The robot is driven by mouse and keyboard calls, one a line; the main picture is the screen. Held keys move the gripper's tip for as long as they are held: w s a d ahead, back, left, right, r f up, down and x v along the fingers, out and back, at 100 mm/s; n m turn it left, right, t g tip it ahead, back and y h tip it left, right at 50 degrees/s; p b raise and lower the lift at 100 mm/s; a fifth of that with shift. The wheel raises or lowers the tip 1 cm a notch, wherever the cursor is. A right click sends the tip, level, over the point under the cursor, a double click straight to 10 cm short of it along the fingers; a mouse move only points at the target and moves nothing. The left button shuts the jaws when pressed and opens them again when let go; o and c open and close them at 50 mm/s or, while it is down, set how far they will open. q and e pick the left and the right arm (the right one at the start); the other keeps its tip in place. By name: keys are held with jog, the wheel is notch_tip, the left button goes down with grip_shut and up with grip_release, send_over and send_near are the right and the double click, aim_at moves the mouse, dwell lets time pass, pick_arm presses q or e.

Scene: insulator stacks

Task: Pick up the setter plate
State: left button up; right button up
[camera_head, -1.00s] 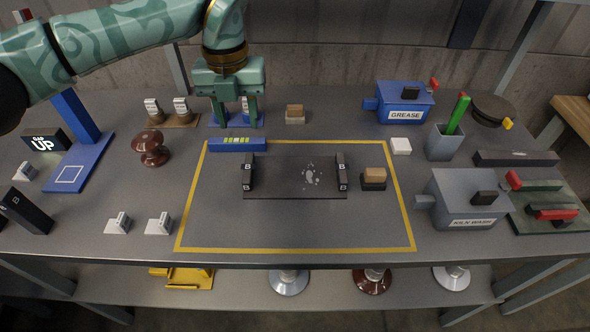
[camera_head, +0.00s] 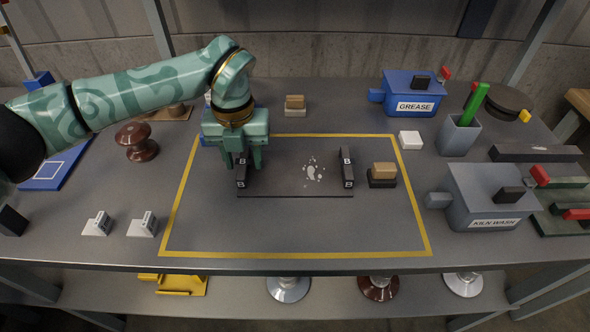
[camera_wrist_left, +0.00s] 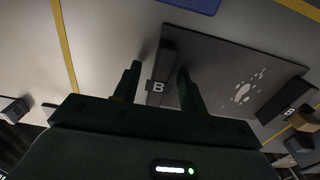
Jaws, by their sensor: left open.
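The setter plate (camera_head: 290,181) is a thin dark slab lying inside the yellow outline on the table. White flakes mark its middle. My left gripper (camera_head: 244,164) is over the left block, pointing down. In the left wrist view its open fingers (camera_wrist_left: 160,72) are on either side of the left block (camera_wrist_left: 162,88), with the plate (camera_wrist_left: 222,58) stretching to the right. Gaps show there, but finger depth is unclear. My right gripper is out of view.
A tan block on a dark base (camera_head: 382,175) stands close to the plate's right end. The grey kiln wash box (camera_head: 490,196) and blue grease box (camera_head: 412,95) stand farther right. The outlined area in front of the plate (camera_head: 290,225) is clear.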

pick_arm(q)
jog(key=shift+r, duration=0.1)
grip_shut()
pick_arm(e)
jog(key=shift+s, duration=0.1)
pick_arm(q)
jog(key=shift+r, duration=0.45)
notch_tip(320, 180, up, 3)
jog(key=shift+f+p, duration=0.2)
jog(key=shift+p, duration=0.5)
jog(key=s+r+p, duration=0.1)
jog(key=r, duration=0.1)
jog(key=s+r+p, duration=0.2)
jog(key=s+r, duration=0.1)
jog(key=shift+s+d+r, duration=0.1)
jog(key=shift+d+r, duration=0.25)
jog(key=s+d+r+p, duration=0.1)
jog(key=s+r+p, duration=0.2)
jog(key=s, duration=0.6)
jog(key=shift+s+d+r, duration=0.3)
jog(key=shift+d+r, duration=0.05)
jog(key=shift+r, duration=0.05)
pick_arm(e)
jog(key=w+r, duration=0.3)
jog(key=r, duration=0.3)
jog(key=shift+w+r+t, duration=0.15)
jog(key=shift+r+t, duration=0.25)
